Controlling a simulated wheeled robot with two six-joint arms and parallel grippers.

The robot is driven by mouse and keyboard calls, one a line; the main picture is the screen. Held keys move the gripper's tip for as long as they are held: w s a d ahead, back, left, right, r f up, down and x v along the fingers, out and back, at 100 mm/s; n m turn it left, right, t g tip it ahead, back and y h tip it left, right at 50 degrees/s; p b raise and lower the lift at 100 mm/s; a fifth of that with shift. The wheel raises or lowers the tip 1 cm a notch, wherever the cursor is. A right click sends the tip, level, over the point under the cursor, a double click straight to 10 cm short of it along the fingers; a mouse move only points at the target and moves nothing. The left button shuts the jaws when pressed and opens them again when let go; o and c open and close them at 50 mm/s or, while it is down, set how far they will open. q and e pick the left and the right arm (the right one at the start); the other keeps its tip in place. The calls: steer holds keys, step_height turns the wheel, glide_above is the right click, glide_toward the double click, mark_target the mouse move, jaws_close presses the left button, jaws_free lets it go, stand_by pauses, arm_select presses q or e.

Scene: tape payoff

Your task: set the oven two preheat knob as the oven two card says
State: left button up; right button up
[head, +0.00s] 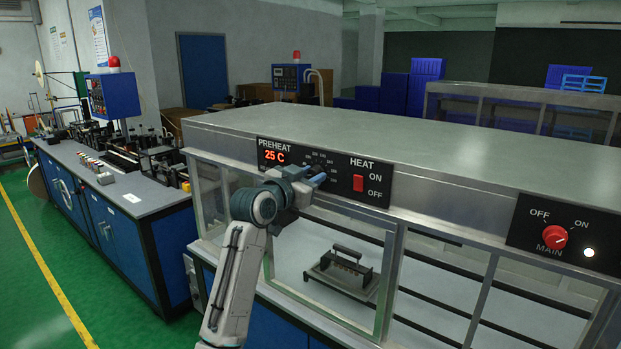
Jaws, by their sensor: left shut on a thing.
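The oven's black preheat panel (271,156) shows a red "25 C" readout under the word PREHEAT. The preheat knob (318,168) is mostly hidden behind my left gripper (319,179), which is shut on it at the panel's front. Small dial numbers show above and around the knob, too small to read, and its pointer cannot be made out. No oven two card can be identified in this view. My right gripper is not in view.
Right of the knob is a red HEAT switch (358,183). Farther right, a red MAIN knob (554,237) sits beside a lit white lamp (589,252). A dark handled fixture (343,271) is behind the oven's glass. A blue bench (150,217) stands left.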

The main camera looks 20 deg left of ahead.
arm_select(q)
steer(key=m+b, duration=0.2)
steer(key=shift+f+m, duration=0.2)
steer(key=shift+m, duration=0.2)
steer(key=m+b, duration=0.2)
steer(key=shift+m, duration=0.3)
steer(key=m+b, duration=0.3)
steer(key=m, duration=0.1)
steer(key=shift+r+m+h, duration=0.1)
steer(key=shift+m+h, duration=0.2)
steer(key=shift+m, duration=0.1)
steer(key=shift+r+m+b, duration=0.1)
steer(key=shift+m+b, duration=0.3)
steer(key=shift+m, duration=0.3)
steer(key=o, duration=0.8)
steer(key=shift+o, duration=0.7)
